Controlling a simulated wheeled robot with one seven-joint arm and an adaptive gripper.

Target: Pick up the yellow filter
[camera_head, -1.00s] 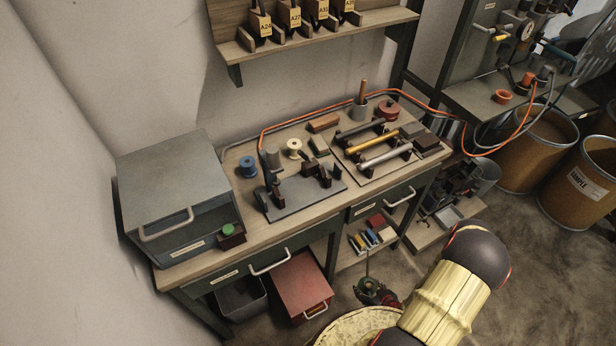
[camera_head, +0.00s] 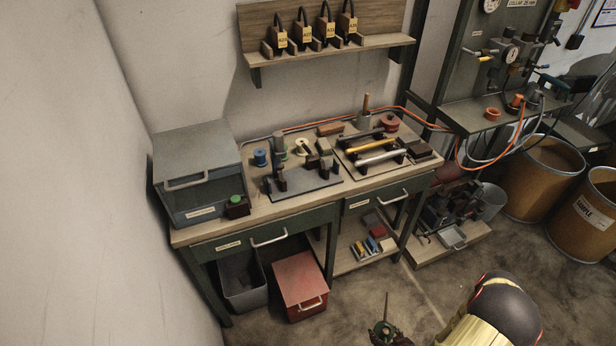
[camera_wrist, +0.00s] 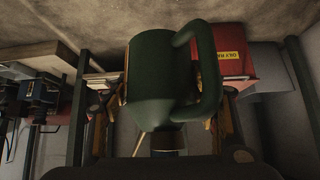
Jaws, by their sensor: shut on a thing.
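A yellow rod-shaped piece (camera_head: 368,145), which looks like the filter, lies on a rack between a black rod (camera_head: 361,134) and a silver rod (camera_head: 380,157) on the workbench. My gripper (camera_wrist: 168,128) is shut on a dark green can (camera_wrist: 160,75) with a loop handle, in the wrist view. In the head view the can (camera_head: 384,328) is at the bottom edge, its thin spout pointing up. It is in front of the bench and well apart from the yellow rod. Most of my gripper is cut off or hidden there.
The bench (camera_head: 245,222) also bears a grey box (camera_head: 200,160), a fixture plate (camera_head: 300,182) and spools. A red bin (camera_head: 300,285) and a grey bin (camera_head: 243,285) stand below. Brown drums (camera_head: 545,175) stand at right. Some floor in front is clear.

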